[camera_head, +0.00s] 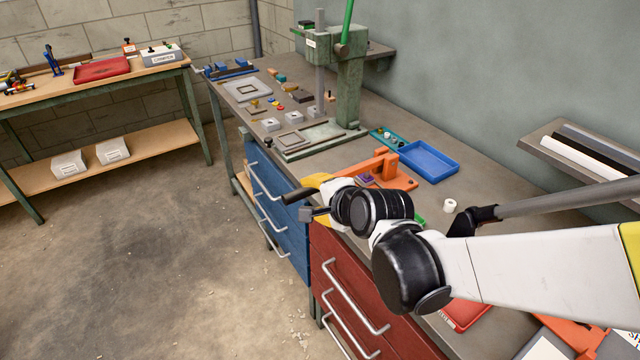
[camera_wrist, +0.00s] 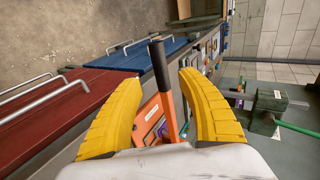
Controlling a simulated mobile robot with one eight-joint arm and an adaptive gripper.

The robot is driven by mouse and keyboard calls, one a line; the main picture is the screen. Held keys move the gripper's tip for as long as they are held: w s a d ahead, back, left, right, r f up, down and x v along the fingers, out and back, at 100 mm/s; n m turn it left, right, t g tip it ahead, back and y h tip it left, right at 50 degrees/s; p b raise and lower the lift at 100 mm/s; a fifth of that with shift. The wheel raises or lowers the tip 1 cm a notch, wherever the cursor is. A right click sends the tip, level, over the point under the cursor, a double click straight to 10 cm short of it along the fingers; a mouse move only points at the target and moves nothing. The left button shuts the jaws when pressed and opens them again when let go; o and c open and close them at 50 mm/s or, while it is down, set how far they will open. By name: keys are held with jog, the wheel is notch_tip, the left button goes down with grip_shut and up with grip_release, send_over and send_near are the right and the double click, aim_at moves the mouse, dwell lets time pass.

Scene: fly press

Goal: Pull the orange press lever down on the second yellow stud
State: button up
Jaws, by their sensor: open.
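The orange press (camera_head: 397,172) stands on the bench, with its orange arm reaching left toward my gripper. Its lever (camera_wrist: 163,95) has a dark round handle and runs up between my fingers in the wrist view. The dark handle end (camera_head: 298,196) also pokes out past the yellow finger in the head view. My gripper (camera_head: 320,183) is open, with a yellow finger on each side of the lever (camera_wrist: 157,82). A gap shows on both sides of the handle. The yellow studs under the press cannot be made out; my wrist and the press hide that area.
A blue tray (camera_head: 430,162) lies right of the press, and a green press (camera_head: 348,80) stands farther back. A white roll (camera_head: 449,206) sits near my forearm. Blue drawers (camera_head: 278,215) and red drawers (camera_head: 345,295) front the bench. The floor at left is clear.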

jog(key=shift+v, duration=1.65)
jog(key=shift+f, duration=0.1)
